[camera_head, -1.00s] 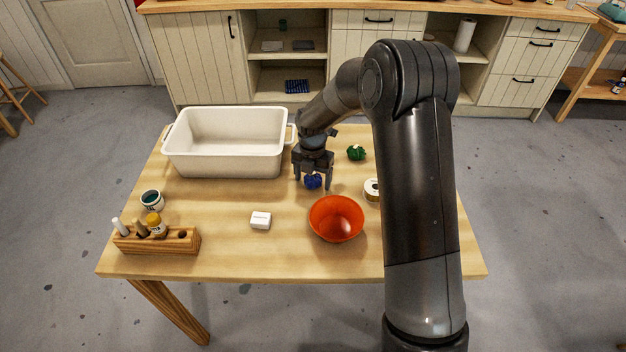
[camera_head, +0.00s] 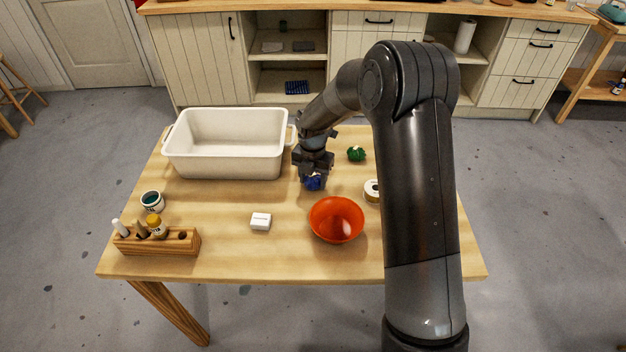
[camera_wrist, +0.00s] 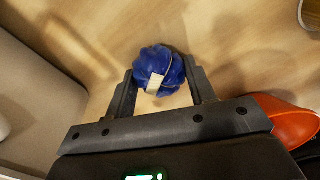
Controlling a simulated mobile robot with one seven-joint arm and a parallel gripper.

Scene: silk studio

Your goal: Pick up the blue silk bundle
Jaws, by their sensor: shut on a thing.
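The blue silk bundle (camera_head: 313,183) is a small, round, dark blue bundle on the wooden table, behind the orange bowl. In the wrist view the bundle (camera_wrist: 158,68) shows folds and a pale band with a tag. My gripper (camera_head: 313,180) points down at the bundle and is shut on it. In the wrist view my gripper's two fingers (camera_wrist: 160,88) stand on either side of the bundle's near part. The bundle looks to be at table height; whether it still touches the table I cannot tell.
A white tub (camera_head: 225,175) stands to the left of my gripper. An orange bowl (camera_head: 337,219) is in front. A green bundle (camera_head: 356,153) and a pale roll (camera_head: 372,190) lie to the right. A white box (camera_head: 260,221) and a wooden bottle rack (camera_head: 160,246) are nearer the front left.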

